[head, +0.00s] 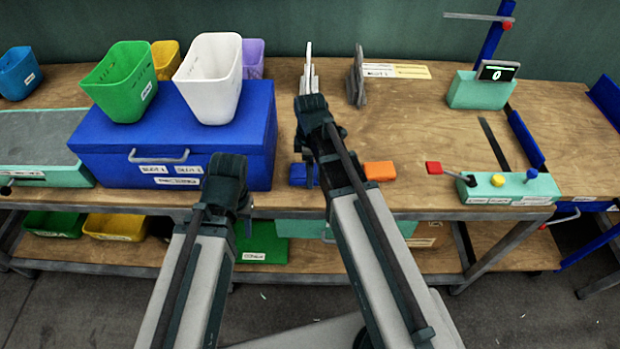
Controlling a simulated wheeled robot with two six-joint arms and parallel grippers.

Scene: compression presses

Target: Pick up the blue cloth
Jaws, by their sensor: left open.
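The blue cloth (298,173), a small flat blue piece, lies near the front edge of the wooden bench, in the middle of the head view. My right arm passes close by and partly hides it. My left gripper (237,195) is at the dark end of my left arm, in front of the blue box and left of the cloth. It is open, apart from the cloth, and holds nothing that I can see; its fingers are hard to make out.
An orange piece (380,171) lies right of my right arm. A large blue box (225,145) carries green (120,85) and white (210,85) bins. A teal control panel (510,188) with a lever stands at right. Bare bench lies behind the orange piece.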

